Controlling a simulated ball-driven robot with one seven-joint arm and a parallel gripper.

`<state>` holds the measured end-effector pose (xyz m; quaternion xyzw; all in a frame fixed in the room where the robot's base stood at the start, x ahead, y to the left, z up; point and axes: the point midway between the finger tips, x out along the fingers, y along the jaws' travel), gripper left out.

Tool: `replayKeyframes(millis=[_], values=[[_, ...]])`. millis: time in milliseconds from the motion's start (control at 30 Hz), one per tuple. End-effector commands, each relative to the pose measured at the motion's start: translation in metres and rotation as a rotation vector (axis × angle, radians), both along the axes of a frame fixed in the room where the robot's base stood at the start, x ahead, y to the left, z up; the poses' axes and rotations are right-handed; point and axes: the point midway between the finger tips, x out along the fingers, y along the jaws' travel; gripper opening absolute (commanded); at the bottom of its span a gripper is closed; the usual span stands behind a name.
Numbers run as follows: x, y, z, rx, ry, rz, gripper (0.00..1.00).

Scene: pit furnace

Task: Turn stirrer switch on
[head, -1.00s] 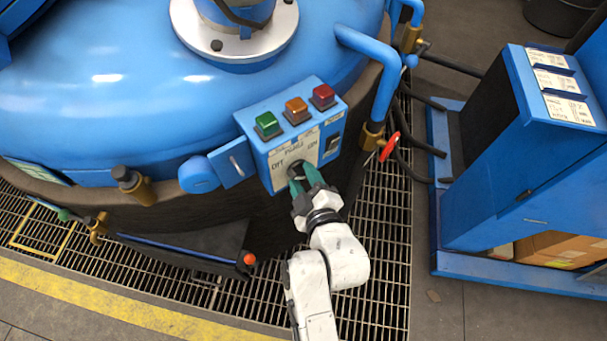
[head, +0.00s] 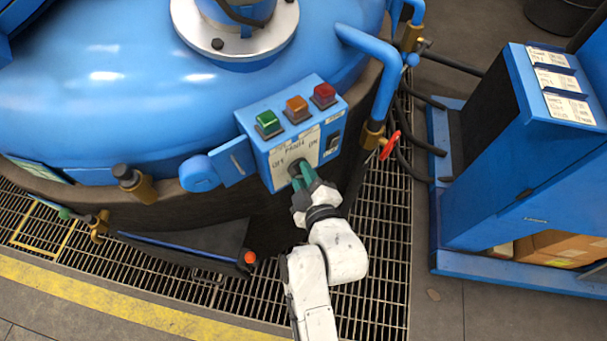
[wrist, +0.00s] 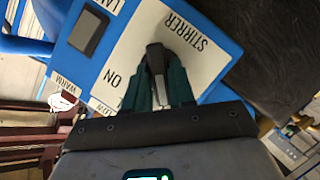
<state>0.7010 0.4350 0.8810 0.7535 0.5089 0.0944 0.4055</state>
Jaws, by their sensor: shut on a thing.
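The stirrer switch is a dark rotary knob (wrist: 156,58) on a white label plate (wrist: 135,50) marked STIRRER and ON in the wrist view. The plate is on the front of a blue control box (head: 262,150), where OFF stands at the left and ON at the right in the head view. My gripper (wrist: 160,80) has green fingers, one on each side of the knob, and is shut on it. In the head view my gripper (head: 303,178) reaches the plate from below, and its fingers mostly hide the knob.
Green (head: 267,124), orange (head: 297,109) and red (head: 323,95) square lamps or buttons top the box. A dark rocker switch (head: 333,141) is right of the plate. A red-handled valve (head: 389,146) and blue pipe (head: 382,85) stand close on the right. Grating (head: 385,250) lies below.

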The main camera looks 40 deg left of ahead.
Motion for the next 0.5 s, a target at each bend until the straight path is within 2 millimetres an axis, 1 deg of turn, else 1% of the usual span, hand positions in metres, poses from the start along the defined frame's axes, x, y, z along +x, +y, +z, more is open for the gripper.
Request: replayKeyframes(millis=[267, 500], values=[[0.0006, -0.0004, 0.0001, 0.011, 0.047, 0.000, 0.00], [0.0024, -0.0008, 0.0014, 0.043, 0.188, -0.001, 0.00]])
